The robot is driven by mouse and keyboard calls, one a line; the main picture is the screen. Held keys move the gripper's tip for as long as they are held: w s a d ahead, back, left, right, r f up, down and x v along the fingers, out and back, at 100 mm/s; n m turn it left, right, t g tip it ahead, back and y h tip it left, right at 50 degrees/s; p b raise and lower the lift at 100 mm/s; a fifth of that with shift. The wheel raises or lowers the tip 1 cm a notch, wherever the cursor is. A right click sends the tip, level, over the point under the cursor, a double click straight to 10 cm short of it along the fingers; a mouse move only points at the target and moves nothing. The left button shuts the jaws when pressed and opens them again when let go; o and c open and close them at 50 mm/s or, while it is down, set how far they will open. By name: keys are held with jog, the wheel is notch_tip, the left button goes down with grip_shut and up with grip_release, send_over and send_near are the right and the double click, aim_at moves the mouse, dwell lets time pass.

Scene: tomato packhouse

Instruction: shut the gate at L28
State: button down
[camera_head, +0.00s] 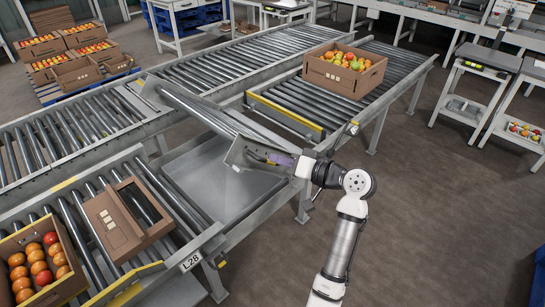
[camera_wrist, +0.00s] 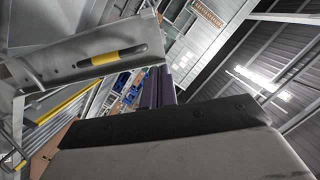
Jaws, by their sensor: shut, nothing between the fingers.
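The gate (camera_head: 205,110) is a hinged roller section at the L28 label (camera_head: 191,262). It stands tilted up over a gap in the conveyor line, its free end raised toward my arm. Its metal end plate (camera_wrist: 60,72) fills the upper left of the wrist view and bears a black and yellow handle (camera_wrist: 112,54). My gripper (camera_head: 279,159) is at this raised end, close to the plate. Its purplish fingers (camera_wrist: 161,84) are shut with nothing between them. Whether they touch the plate, I cannot tell.
A grey metal pan (camera_head: 215,185) lies under the gap. An empty-looking carton (camera_head: 112,232) and a tomato carton (camera_head: 15,237) are on the near rollers. Another filled carton (camera_head: 325,80) stands on the far conveyor.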

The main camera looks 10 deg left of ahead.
jog(key=p+x, duration=0.1)
jog(key=x, duration=0.6)
jog(key=shift+a+p, duration=0.25)
jog(key=shift+p, duration=0.05)
jog(key=shift+s+a+f+p, duration=0.2)
jog(key=shift+a+f, duration=0.25)
jog(key=shift+f, duration=0.1)
jog(key=shift+s+a+f+p, duration=0.2)
jog(key=shift+s+a+f, duration=0.05)
jog(key=shift+a+f, duration=0.25)
jog(key=shift+s+a+f, duration=0.25)
jog(key=shift+s+f, duration=0.1)
jog(key=shift+f, duration=0.2)
